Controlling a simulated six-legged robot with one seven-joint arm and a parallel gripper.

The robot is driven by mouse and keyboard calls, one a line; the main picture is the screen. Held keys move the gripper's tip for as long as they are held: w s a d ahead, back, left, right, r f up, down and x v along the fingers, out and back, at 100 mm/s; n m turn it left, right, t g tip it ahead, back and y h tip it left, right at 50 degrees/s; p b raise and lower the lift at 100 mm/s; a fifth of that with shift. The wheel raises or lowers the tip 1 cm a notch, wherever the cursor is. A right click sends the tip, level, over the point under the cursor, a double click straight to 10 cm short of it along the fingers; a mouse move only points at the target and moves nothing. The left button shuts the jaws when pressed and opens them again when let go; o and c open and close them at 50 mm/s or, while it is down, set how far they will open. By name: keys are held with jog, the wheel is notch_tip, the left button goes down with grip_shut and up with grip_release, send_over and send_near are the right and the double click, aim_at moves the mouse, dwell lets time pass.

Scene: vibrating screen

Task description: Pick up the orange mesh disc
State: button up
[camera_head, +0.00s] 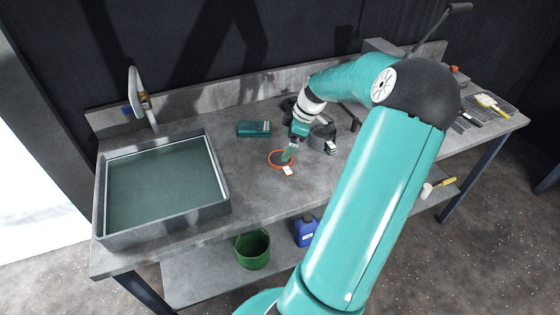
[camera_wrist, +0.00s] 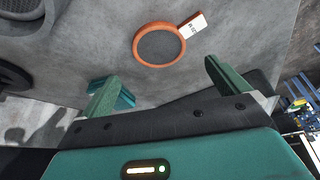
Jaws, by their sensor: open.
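The orange mesh disc is an orange ring with a grey mesh centre and a small white tag. In the head view the disc (camera_head: 273,160) lies flat on the grey worktop, right of the sink, partly covered by my gripper. In the wrist view the disc (camera_wrist: 160,45) shows whole, its tag at its upper right. My gripper (camera_head: 288,156) points down over the disc's right part in the head view. In the wrist view my gripper (camera_wrist: 160,85) has its two green fingers wide apart, with nothing between them. The disc lies beyond the fingertips, not touched.
A sink (camera_head: 221,180) fills the worktop's left end. A teal box (camera_head: 254,129) lies behind the disc. Dark items (camera_head: 322,137) stand close right of my gripper. A green bucket (camera_head: 252,250) and blue jug (camera_head: 305,230) are on the lower shelf. Worktop left of the disc is clear.

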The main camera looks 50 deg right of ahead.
aim_at(278, 158)
jog(key=x, duration=0.5)
jog(key=shift+w+a+f, duration=0.1)
jog(key=shift+w+f, duration=0.05)
jog(key=shift+f, duration=0.25)
jog(key=shift+c, duration=0.4)
jog(key=c, duration=1)
